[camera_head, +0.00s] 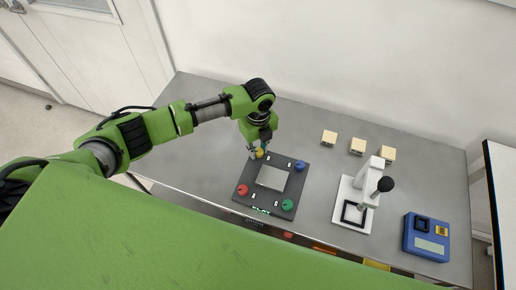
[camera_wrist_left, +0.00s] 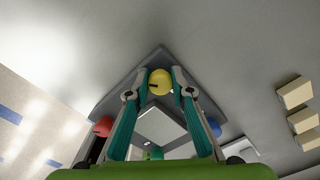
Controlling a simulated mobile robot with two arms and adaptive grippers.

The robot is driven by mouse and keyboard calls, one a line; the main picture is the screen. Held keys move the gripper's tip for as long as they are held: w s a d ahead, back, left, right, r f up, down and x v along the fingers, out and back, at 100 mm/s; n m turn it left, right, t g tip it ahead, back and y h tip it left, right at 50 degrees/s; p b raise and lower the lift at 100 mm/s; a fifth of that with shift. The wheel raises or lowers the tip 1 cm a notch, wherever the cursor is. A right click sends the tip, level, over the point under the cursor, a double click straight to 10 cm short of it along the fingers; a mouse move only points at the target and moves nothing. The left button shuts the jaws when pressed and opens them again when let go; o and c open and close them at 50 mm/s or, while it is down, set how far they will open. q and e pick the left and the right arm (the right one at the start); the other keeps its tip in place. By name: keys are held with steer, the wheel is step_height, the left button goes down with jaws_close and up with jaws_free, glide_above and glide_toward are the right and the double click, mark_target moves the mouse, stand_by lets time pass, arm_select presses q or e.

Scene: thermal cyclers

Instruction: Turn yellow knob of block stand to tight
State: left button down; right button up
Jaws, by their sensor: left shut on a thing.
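The block stand (camera_head: 246,198) is a dark square plate with a light square block (camera_head: 272,178) in its middle, lying on the grey table. The yellow knob (camera_head: 259,153) is at its far corner; it also shows in the left wrist view (camera_wrist_left: 160,82). A blue knob (camera_head: 301,165), a red knob (camera_head: 243,190) and a green knob (camera_head: 287,205) sit at the other corners. My left gripper (camera_head: 257,152) points down over the yellow knob, with a finger on each side of it, shut on it. My right gripper is in neither view.
Several small cream blocks (camera_head: 329,137) stand at the back right of the table. A white press-like device with a black ball handle (camera_head: 362,190) and a blue device (camera_head: 427,236) stand to the right. The table's left part is clear.

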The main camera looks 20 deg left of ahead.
mark_target(259, 150)
arm_select(q)
steer(key=shift+d, duration=0.1)
stand_by(0.3)
steer(key=c, duration=1.8)
jaws_free()
steer(key=shift+r, duration=0.15)
step_height(259, 150, up, 12)
steer(key=shift+f, duration=0.1)
